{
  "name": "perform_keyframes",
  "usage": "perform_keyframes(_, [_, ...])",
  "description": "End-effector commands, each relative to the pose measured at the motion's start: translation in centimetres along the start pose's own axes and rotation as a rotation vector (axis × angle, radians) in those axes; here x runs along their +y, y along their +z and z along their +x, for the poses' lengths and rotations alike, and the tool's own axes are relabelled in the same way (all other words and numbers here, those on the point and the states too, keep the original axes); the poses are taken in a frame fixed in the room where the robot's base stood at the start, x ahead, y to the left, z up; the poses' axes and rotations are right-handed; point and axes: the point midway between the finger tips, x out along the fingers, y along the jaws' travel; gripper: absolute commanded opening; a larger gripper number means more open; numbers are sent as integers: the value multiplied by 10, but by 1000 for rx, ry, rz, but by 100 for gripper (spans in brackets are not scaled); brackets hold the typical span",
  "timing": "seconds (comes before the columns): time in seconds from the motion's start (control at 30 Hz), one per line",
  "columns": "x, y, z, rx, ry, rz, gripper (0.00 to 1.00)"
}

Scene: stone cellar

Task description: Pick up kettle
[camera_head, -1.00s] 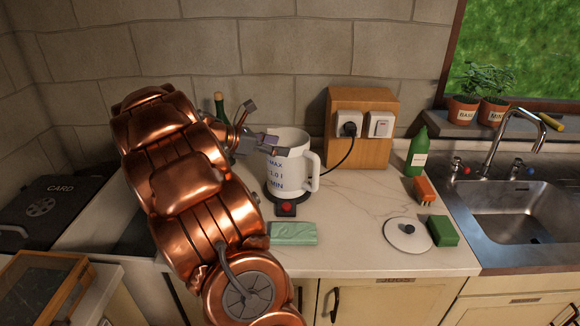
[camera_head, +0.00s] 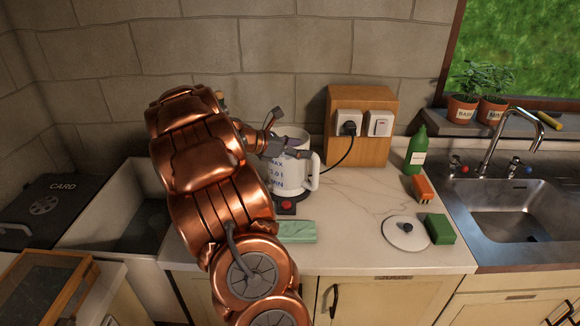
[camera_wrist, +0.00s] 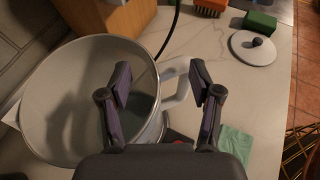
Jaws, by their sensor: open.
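The white kettle (camera_head: 292,174) stands upright on its dark base with a red switch (camera_head: 287,206) on the counter. It has blue markings and a white handle (camera_head: 314,171) on its right side. My gripper (camera_head: 291,147) is at the kettle's rim in the head view, partly hiding it. In the wrist view my gripper (camera_wrist: 160,84) is open, with the kettle's open top (camera_wrist: 85,100) below and to the left. The kettle's handle (camera_wrist: 178,84) shows in the gap between the two fingers. I cannot tell whether either finger touches it.
A wooden socket box (camera_head: 361,125) with a plugged cord stands behind the kettle. A green cloth (camera_head: 297,232) lies in front. A white lid (camera_head: 406,233), green sponge (camera_head: 440,229), brush (camera_head: 422,188) and green bottle (camera_head: 416,150) are to the right, before the metal sink (camera_head: 515,205).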

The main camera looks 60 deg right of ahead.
Motion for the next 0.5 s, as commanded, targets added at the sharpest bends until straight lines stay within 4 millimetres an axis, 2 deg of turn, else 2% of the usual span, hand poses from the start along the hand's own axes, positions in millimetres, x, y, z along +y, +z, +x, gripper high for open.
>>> perform_keyframes(0.07, [0, 0, 0, 0, 0, 0, 57])
perform_keyframes(0.5, [0, 0, 0, 0, -1, -1, 12])
